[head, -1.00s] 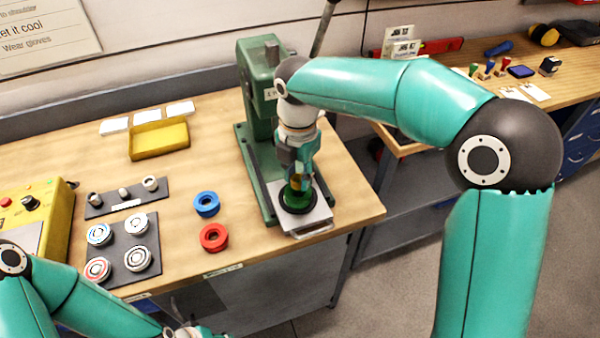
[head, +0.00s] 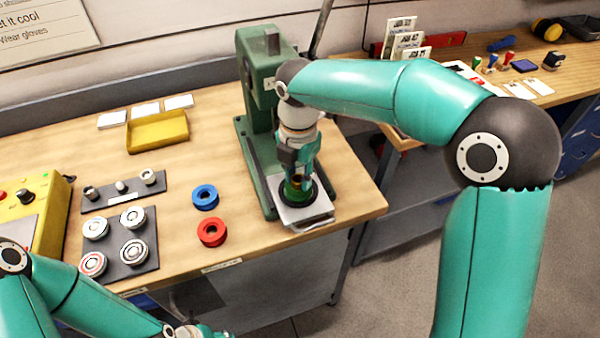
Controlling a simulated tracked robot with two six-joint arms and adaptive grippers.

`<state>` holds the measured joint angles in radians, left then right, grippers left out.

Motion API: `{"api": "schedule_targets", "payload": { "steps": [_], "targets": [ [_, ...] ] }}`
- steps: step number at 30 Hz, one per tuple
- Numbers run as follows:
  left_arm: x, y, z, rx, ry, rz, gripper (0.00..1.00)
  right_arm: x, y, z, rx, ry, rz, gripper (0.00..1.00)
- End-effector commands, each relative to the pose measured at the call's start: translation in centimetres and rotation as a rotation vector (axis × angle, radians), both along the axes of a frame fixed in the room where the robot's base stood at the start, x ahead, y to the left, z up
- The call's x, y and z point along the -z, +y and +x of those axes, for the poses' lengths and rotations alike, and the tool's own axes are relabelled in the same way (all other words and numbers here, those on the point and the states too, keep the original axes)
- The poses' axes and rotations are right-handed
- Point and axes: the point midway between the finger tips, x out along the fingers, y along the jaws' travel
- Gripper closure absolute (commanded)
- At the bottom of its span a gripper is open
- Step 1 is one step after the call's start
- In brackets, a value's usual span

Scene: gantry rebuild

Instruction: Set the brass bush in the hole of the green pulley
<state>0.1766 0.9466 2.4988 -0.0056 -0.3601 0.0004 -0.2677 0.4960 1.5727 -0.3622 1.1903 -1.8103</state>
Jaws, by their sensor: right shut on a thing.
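My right gripper (head: 297,178) points straight down over the press plate and is shut on the brass bush (head: 296,184), of which only a small yellowish bit shows between the fingers. The green pulley (head: 297,196) lies on the plate directly below the fingertips, and its rim looks dark. The fingers hide its hole, so I cannot tell whether the bush is in it or just above it. My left gripper (head: 202,332) is at the bottom edge, mostly cut off, away from these things, and its jaws cannot be made out.
The green press (head: 258,85) stands close behind the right gripper. A blue pulley (head: 205,197) and a red pulley (head: 212,232) lie left of it. Further left are a dark rack (head: 125,192) with small parts, a bearing board (head: 121,270) and a yellow tray (head: 158,143).

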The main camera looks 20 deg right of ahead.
Motion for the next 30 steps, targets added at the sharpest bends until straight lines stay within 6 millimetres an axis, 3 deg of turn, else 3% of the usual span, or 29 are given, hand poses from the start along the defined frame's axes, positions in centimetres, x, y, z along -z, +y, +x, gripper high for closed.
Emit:
{"api": "schedule_targets", "payload": {
  "steps": [9, 10, 15, 25, 30],
  "targets": [
    [0.0, 0.0, 0.0, 0.000, 0.000, 0.000, 0.60, 0.2, 0.0, 0.0, 0.001, 0.002, 0.000, 1.00],
    [0.0, 0.0, 0.0, 0.000, 0.000, 0.000, 0.60, 0.2, 0.0, 0.0, 0.001, 0.002, 0.000, 0.69],
    [0.1, 0.0, 0.0, 0.000, 0.000, 0.000, 0.60, 0.2, -0.1, -0.1, 0.001, 0.003, -0.001, 0.42],
    [0.0, 0.0, 0.0, 0.000, 0.000, 0.000, 0.60, 0.0, -0.1, 0.0, 0.001, 0.001, -0.001, 0.42],
    [0.0, 0.0, 0.0, 0.000, 0.000, 0.000, 0.60, -1.4, -0.1, 0.1, 0.002, -0.002, 0.000, 0.42]
  ]
}}
